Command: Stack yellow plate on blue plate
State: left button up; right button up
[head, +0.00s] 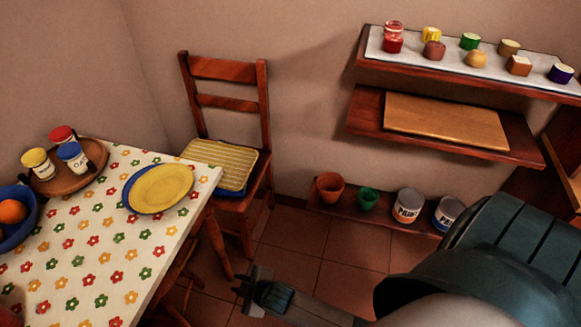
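The yellow plate (161,188) lies on top of the blue plate (129,194) near the right edge of the table. The blue plate shows only as a rim along the left and lower sides, so the yellow plate sits a little off centre to the right. My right gripper (243,287) is at the lower middle, over the floor beyond the table's right edge and apart from both plates. It holds nothing that I can see, and its finger gap is not clear. My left gripper is not in view.
The table (85,245) has a flowered cloth. A wooden tray (92,181) with several jars and a blue bowl (20,228) with an orange stand at left. A chair (225,130) stands behind the table. Pots and paint cans line a low shelf (320,205).

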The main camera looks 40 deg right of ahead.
jog(key=s+d+f+m+g, duration=0.2)
jog(key=s+f+m, duration=0.4)
jog(key=s+f, duration=1.3)
jog(key=shift+s+d+f+m+g+h, duration=0.35)
jog(key=shift+s+d, duration=0.2)
jog(key=shift+d, duration=0.35)
jog(key=shift+r, duration=0.1)
